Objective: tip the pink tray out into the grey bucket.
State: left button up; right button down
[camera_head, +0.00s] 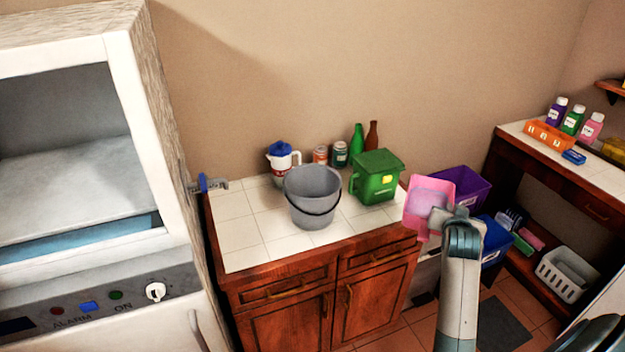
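The grey bucket (313,200) stands upright on the white tiled counter, its dark handle hanging down at the front. The pink tray (433,184) is in the air off the counter's right end, steeply tilted with its inside partly facing me. My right gripper (441,216) is at the tray's lower right edge and appears shut on it. The fingertips are hard to make out against the tray. I cannot tell what lies in the tray. The tray is to the right of the bucket and apart from it. My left gripper is not in view.
A green lidded bin (377,177) stands on the counter between bucket and tray. A jug (282,163), cans and bottles stand behind the bucket. A purple crate (465,186) is behind the tray. The counter (245,238) is bare at front left. A white appliance fills the left.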

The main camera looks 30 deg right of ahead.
aim_at(311, 190)
jog(key=i, duration=1)
